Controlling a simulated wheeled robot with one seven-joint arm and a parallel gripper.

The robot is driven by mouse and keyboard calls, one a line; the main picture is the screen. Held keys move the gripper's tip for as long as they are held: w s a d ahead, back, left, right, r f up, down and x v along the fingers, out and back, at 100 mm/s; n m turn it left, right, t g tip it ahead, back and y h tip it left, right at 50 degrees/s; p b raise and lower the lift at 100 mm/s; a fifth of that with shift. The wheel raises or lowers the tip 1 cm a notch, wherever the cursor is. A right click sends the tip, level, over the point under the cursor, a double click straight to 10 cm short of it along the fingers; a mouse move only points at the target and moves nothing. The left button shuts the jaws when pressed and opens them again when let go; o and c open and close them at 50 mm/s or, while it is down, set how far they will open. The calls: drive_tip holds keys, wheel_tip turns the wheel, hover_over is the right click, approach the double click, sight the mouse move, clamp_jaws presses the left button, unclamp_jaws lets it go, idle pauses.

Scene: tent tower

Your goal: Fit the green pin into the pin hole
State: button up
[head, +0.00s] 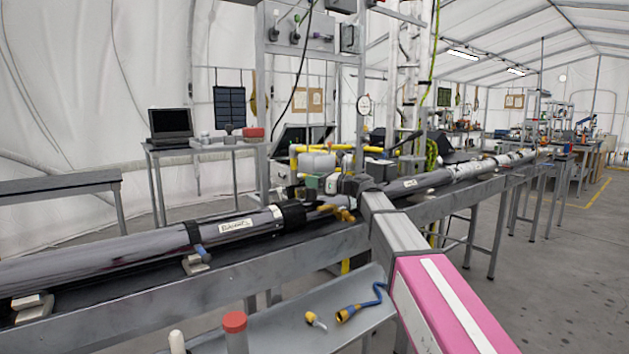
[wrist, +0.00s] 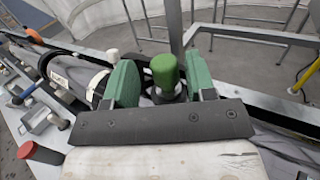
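The green pin (wrist: 165,71) stands upright in the wrist view, with a rounded green head above a dark grey collar. My gripper (wrist: 162,80) has its two green finger pads on either side of the pin's head. A narrow gap shows between each pad and the pin, so the gripper looks open around it. In the head view, my gripper (head: 322,184) is over the long tube assembly at the middle, and the pin cannot be made out there. The pin hole is not distinguishable; the gripper and the pin's own base hide what is below.
A long dark tube (head: 100,255) lies along a grey bench rail (head: 190,298). Yellow frame pieces stand behind my gripper. The floor at right is clear.

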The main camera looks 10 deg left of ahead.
drive_tip(key=shift+w, duration=0.2)
drive_tip(key=s+d, duration=0.2)
drive_tip(key=d, duration=0.8)
drive_tip(key=shift+d+f, duration=0.3)
drive_tip(key=shift+d, duration=0.05)
drive_tip(key=shift+s, duration=0.15)
